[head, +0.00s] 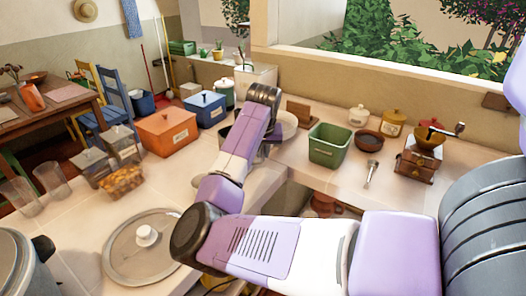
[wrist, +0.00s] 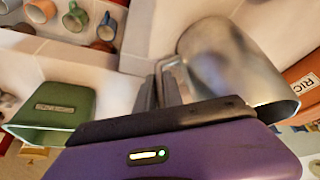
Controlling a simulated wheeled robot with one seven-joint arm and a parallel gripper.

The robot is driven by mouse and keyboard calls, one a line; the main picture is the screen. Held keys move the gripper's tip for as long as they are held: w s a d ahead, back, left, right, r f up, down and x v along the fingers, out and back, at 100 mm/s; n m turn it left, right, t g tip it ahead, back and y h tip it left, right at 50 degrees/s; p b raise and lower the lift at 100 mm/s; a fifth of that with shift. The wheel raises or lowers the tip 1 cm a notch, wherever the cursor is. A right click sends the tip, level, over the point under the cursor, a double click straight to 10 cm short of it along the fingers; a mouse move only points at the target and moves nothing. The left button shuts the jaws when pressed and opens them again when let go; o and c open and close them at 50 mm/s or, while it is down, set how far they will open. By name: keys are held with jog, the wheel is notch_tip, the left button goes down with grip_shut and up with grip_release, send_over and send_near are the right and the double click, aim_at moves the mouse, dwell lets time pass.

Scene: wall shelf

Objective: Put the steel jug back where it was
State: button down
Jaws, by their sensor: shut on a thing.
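The steel jug (wrist: 225,58) is large in the wrist view, a shiny grey cylinder right of centre, tilted in the picture. My gripper (wrist: 162,82) is shut on the jug's handle, with its dark fingers on either side of it. In the head view my arm covers the gripper and I cannot make out the jug for certain. Whether the jug touches the counter is not clear.
A green bin (head: 329,145) stands on the counter right of my arm, with a brown bowl (head: 369,141) and coffee grinder (head: 417,160) beyond. Left are orange (head: 168,132) and blue (head: 205,109) boxes and a glass lid (head: 146,246). Mugs (wrist: 75,18) sit lower down.

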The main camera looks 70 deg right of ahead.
jog(key=shift+f, duration=0.1)
jog(key=c, duration=1.5)
grip_release()
jog(key=v, duration=1.2)
jog(key=shift+b, duration=0.4)
